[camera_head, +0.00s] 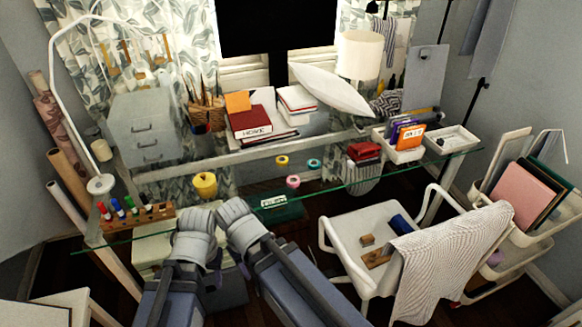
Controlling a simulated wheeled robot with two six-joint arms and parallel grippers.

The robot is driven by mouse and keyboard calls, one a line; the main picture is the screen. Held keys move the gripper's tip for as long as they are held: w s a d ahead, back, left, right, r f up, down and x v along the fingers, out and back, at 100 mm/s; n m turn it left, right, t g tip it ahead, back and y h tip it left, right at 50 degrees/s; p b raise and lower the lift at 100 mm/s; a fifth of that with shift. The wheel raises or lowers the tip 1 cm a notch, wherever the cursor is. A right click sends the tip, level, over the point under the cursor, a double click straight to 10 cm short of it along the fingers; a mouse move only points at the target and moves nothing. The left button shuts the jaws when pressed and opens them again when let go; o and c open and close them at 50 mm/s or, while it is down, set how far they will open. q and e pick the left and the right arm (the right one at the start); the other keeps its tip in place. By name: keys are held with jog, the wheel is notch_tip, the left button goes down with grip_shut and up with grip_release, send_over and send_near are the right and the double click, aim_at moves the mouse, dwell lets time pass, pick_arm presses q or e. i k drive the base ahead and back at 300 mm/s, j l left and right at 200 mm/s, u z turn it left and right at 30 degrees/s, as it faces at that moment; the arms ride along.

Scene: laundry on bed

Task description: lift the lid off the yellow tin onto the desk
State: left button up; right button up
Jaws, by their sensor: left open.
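The yellow tin (205,187) stands upright on the glass desk (235,207), left of its middle. Its lid (205,179) appears to be on top, though the seam is too small to make out. My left gripper (198,218) is open, just in front of the tin and apparently apart from it. Its fingers are mostly hidden by my own wrist. My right gripper (234,210) is to the right of the left one, in front and to the right of the tin. Its fingers cannot be made out.
A wooden holder with coloured markers (135,217) stands left of the tin. Coloured tape rolls (293,182) and a dark green box (281,207) lie to the right. A white lamp base (101,184) stands at the left. Bare glass shows between tin and tape rolls.

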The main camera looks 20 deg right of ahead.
aim_at(205, 180)
jog(key=i+l+u, duration=0.3)
jog(key=i+l, duration=0.15)
jog(key=i+l+u, duration=0.3)
jog(key=l, duration=0.25)
jog(key=i, duration=0.05)
